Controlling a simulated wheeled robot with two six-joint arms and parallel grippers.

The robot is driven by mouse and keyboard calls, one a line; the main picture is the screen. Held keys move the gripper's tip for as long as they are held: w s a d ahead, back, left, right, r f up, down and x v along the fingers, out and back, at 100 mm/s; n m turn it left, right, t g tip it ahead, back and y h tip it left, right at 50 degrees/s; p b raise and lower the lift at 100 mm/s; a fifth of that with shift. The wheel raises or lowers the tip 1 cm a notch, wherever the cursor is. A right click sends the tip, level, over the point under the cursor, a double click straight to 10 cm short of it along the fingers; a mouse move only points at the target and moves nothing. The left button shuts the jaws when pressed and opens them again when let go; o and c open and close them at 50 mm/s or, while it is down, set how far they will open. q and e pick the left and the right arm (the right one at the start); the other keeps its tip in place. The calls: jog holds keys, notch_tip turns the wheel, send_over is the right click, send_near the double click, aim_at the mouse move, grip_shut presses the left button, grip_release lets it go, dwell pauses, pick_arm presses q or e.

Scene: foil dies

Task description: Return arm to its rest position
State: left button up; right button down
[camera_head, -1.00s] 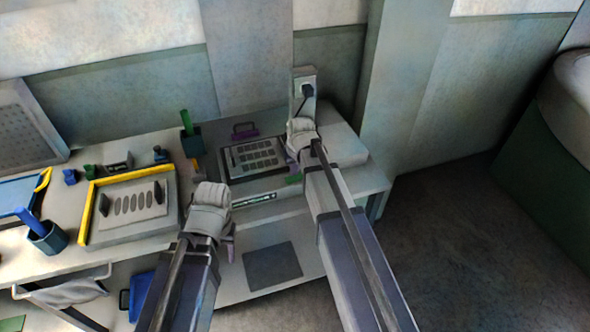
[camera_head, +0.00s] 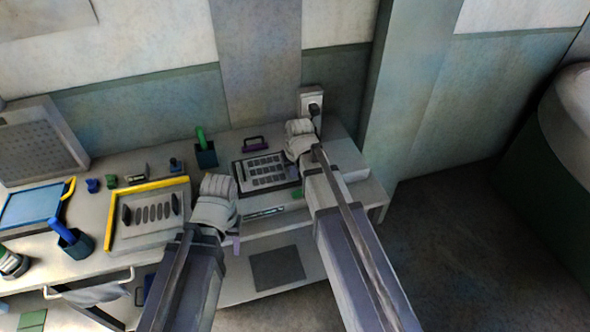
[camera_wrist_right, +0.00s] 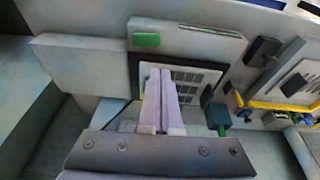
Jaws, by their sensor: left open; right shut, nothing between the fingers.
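My right arm reaches in from the bottom right in the head view, with its gripper (camera_head: 294,172) over the right part of the bench beside a dark slotted plate (camera_head: 262,172). In the right wrist view the two pale purple fingers (camera_wrist_right: 161,88) lie together with nothing between them, in front of the dark-framed plate (camera_wrist_right: 193,77). My left gripper (camera_head: 236,243) is at the bench's front edge, right of the yellow-edged tray; its fingers are mostly hidden behind its wrist. It is open, and I see nothing held in it.
The bench holds a yellow-edged tray (camera_head: 154,186), a blue cup (camera_head: 75,243), a dark green holder (camera_head: 205,154) and a purple-handled item (camera_head: 256,144). Floor to the right (camera_head: 460,240) is clear.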

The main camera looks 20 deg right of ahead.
jog(key=shift+f, duration=0.1)
jog(key=s+a+f+n+g+b, duration=0.1)
jog(key=s+a+f+b, duration=0.1)
jog(key=s, duration=0.4)
jog(key=s+a+f+n+g+h+b, duration=0.1)
jog(key=s+a+f+b, duration=0.1)
jog(key=s+a, duration=0.3)
jog(key=s+a+f+n+g+b, duration=0.1)
jog(key=s+a+f+b, duration=0.2)
jog(key=s, duration=0.6)
jog(key=shift+s+a+f+g, duration=0.15)
jog(key=shift+a+f+g, duration=0.25)
jog(key=shift+a, duration=0.2)
